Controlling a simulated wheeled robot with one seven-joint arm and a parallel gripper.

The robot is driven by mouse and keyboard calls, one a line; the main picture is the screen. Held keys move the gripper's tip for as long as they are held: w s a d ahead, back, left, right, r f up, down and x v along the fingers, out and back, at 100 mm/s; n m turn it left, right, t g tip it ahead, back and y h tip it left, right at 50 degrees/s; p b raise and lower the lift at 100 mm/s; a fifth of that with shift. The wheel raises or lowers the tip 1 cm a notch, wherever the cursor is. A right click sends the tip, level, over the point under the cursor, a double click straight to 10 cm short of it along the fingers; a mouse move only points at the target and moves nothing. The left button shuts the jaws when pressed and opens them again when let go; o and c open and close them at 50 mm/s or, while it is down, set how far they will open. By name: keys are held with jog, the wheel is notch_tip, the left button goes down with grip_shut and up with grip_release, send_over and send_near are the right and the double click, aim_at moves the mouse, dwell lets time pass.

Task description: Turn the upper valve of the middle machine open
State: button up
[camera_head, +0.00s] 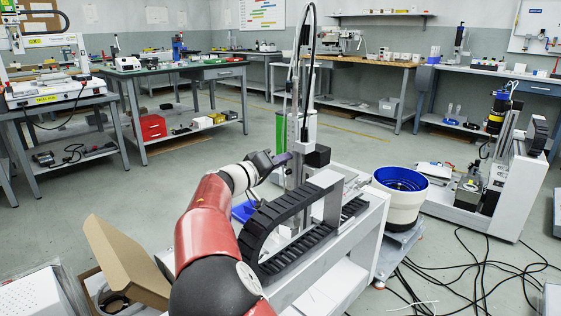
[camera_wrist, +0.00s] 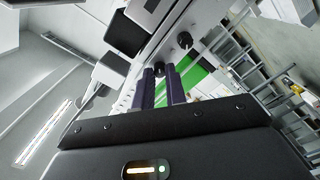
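The middle machine (camera_head: 312,180) is a tall grey column on a white bench, with a green part on its left side. My gripper (camera_head: 284,157) reaches the column from the left, its purple fingers pointing at it. In the wrist view my gripper (camera_wrist: 161,72) has its two fingers apart. A round black knob (camera_wrist: 158,68) shows at the gap between the fingertips; contact cannot be told. A second black knob (camera_wrist: 184,40) sits farther up and right on the same grey face. Which knob is the upper valve is unclear.
A black cable chain (camera_head: 285,232) lies on the bench in front of the column, close under my arm. A blue-lined bowl (camera_head: 402,183) stands at right. Cables cover the floor at lower right. An open cardboard box (camera_head: 125,262) stands at lower left.

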jog(key=o, duration=0.4)
jog(key=shift+o, duration=0.2)
jog(key=v, duration=0.8)
jog(key=shift+w, duration=0.1)
